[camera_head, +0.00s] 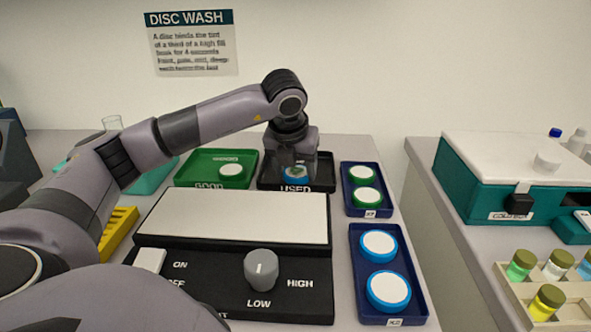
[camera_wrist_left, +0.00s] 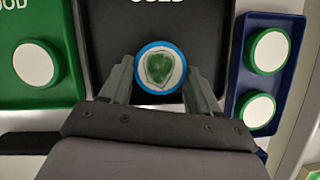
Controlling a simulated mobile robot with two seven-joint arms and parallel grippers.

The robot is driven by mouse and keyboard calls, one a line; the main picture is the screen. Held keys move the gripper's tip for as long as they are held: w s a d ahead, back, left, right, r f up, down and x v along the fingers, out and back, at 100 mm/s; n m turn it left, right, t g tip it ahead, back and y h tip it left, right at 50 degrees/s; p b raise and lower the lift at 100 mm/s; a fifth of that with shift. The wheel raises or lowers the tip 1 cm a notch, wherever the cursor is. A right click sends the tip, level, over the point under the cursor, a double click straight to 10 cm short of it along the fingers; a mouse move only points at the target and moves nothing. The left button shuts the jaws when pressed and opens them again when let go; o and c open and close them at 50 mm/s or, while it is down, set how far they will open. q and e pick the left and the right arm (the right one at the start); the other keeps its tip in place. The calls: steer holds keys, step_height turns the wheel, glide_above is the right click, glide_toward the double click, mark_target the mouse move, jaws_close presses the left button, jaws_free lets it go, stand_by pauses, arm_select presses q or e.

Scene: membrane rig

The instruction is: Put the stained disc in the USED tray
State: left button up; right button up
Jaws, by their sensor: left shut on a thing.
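The stained disc (camera_wrist_left: 160,82) has a blue rim and a white face with a dark green blot. It is between the fingers of my left gripper (camera_wrist_left: 160,70), which is shut on it. In the head view the disc (camera_head: 296,180) and my left gripper (camera_head: 297,168) are over the black USED tray (camera_head: 325,172), which also shows in the left wrist view (camera_wrist_left: 210,22). I cannot tell whether the disc touches the tray floor. My right gripper is not in view.
The green GOOD tray (camera_head: 198,168) with a green-rimmed disc (camera_head: 231,170) lies left of the USED tray. Blue trays to the right hold two green-rimmed discs (camera_head: 364,174) and two blue-rimmed discs (camera_head: 379,245). The control box with a grey knob (camera_head: 261,270) stands in front.

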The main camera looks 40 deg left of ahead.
arm_select(q)
steer(key=shift+f, duration=0.25)
steer(key=shift+f, duration=0.15)
steer(key=o, duration=1)
steer(key=shift+o, duration=0.2)
steer(key=shift+r, duration=0.35)
steer(key=v, duration=1.1)
steer(key=shift+s+r+p, duration=0.2)
steer(key=shift+r+p, duration=0.15)
steer(key=shift+d, duration=0.15)
